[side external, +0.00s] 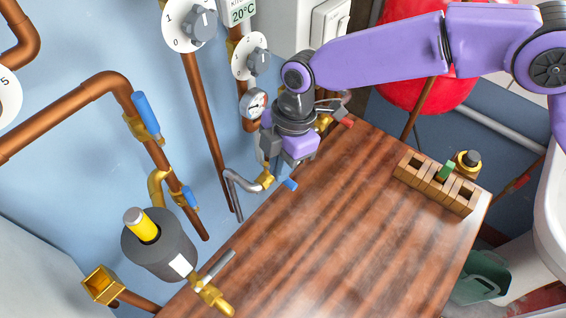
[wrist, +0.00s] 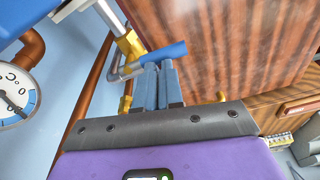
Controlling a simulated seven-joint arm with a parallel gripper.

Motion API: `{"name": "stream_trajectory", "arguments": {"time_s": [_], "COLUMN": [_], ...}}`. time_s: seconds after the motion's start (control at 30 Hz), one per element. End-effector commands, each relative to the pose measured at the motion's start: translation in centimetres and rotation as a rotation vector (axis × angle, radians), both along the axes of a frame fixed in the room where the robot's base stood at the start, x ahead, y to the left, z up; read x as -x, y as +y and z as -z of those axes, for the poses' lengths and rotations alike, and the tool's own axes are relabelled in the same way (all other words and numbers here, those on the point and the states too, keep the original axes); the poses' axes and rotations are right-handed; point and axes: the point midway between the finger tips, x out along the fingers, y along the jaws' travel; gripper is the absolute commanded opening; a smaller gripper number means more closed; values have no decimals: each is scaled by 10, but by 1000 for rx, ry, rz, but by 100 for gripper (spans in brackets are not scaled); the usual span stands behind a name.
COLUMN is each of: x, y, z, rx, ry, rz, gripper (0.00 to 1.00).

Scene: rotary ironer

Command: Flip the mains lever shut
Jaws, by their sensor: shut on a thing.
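A blue lever (side external: 290,185) sits on a small brass valve (side external: 265,180) with a bent grey pipe, at the left edge of the wooden top. In the wrist view the blue lever (wrist: 168,52) runs sideways from the brass valve body (wrist: 129,46), right at my fingertips. My gripper (side external: 276,172) points down at it, and in the wrist view (wrist: 160,66) its fingers are nearly together on the lever. The fingers hide part of the lever. A larger blue lever (side external: 145,114) and a smaller one (side external: 190,196) are on the copper wall pipes.
A wooden block (side external: 437,185) with square holes stands at the right of the wooden top (side external: 340,230), whose middle is clear. A grey cylinder (side external: 160,252) and brass tap (side external: 212,296) are at the lower left. Knobs (side external: 200,25) and a gauge (side external: 253,103) are behind my gripper.

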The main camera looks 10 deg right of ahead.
Motion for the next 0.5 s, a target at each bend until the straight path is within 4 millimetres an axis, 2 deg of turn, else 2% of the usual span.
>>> {"name": "stream_trajectory", "arguments": {"time_s": [0.03, 0.27, 0.37, 0.5], "x": [8, 11, 14, 18], "y": [4, 10, 14, 23], "z": [9, 6, -2, -25], "rx": [9, 4, 2, -5], "ry": [6, 3, 3, 0], "rz": [-13, -15, -16, -12], "gripper": [0, 0, 0, 0]}}
